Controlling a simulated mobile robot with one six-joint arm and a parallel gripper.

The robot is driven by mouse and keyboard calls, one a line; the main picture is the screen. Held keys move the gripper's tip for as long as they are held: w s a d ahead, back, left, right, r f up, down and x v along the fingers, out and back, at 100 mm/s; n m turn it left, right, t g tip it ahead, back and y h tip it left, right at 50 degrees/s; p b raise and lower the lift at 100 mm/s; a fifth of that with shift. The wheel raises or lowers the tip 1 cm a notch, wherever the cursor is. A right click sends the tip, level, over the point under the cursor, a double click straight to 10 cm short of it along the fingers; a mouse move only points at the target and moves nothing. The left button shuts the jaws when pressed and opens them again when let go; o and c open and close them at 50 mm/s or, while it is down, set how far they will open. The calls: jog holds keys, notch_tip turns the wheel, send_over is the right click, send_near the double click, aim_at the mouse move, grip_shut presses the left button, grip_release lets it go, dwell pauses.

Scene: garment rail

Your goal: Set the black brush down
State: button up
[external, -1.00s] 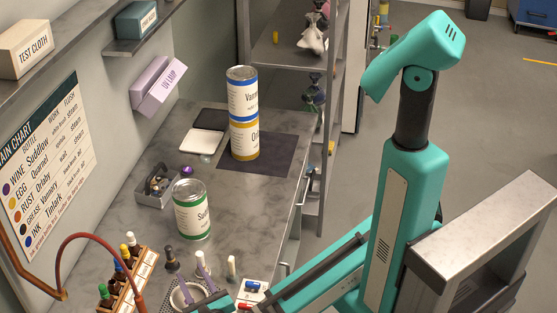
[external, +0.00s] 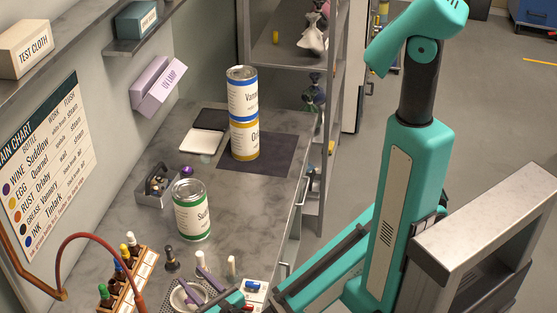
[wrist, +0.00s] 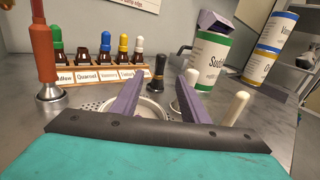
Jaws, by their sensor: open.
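The black brush (external: 171,258) stands upright on the grey counter, beside the row of capped bottles. In the wrist view the brush (wrist: 158,72) shows its dark handle, a light band and a dark, wider foot, beyond the round pale dish. My gripper (wrist: 160,82) is open, with its two purple fingers on either side of the line to the brush. The brush is beyond the fingertips and appears apart from them. In the external view my gripper (external: 199,283) is low, near the dish, partly cut off by the bottom edge.
A pale dish (external: 180,297) sits below my fingers. Two white-topped brushes (wrist: 190,82) (wrist: 237,106) stand to the right. The labelled bottle rack (wrist: 100,72) is at left, with a red-handled tool (wrist: 42,52) nearer. A green-banded can (external: 192,210) stands behind. The counter's middle right is clear.

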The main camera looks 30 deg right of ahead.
aim_at(171, 254)
jog(key=shift+w+a+f+b, duration=0.15)
jog(key=shift+w+b, duration=0.5)
jog(key=shift+w, duration=0.5)
jog(key=shift+w+a+b, duration=0.15)
jog(key=shift+w+b, duration=0.45)
jog(key=shift+w, duration=0.5)
jog(key=shift+w+a+f+b, duration=0.15)
jog(key=shift+w+b, duration=0.5)
jog(key=shift+w, duration=0.5)
jog(key=shift+w+a+r+b, duration=0.1)
jog(key=shift+w+r+b, duration=0.1)
jog(key=shift+w, duration=0.25)
jog(key=shift+w+r+b, duration=0.1)
jog(key=shift+w+b, duration=0.1)
jog(key=shift+w, duration=0.2)
jog(key=shift+w, duration=0.1)
jog(key=shift+w+b, duration=0.45)
jog(key=shift+b, duration=0.05)
jog(key=shift+w+a+r, duration=0.15)
jog(key=shift+w+r, duration=0.05)
jog(key=shift+w, duration=0.55)
jog(key=shift+w+a+f+p, duration=0.15)
jog(key=shift+w+p, duration=0.65)
jog(key=shift+w, duration=0.5)
jog(key=shift+c, duration=0.2)
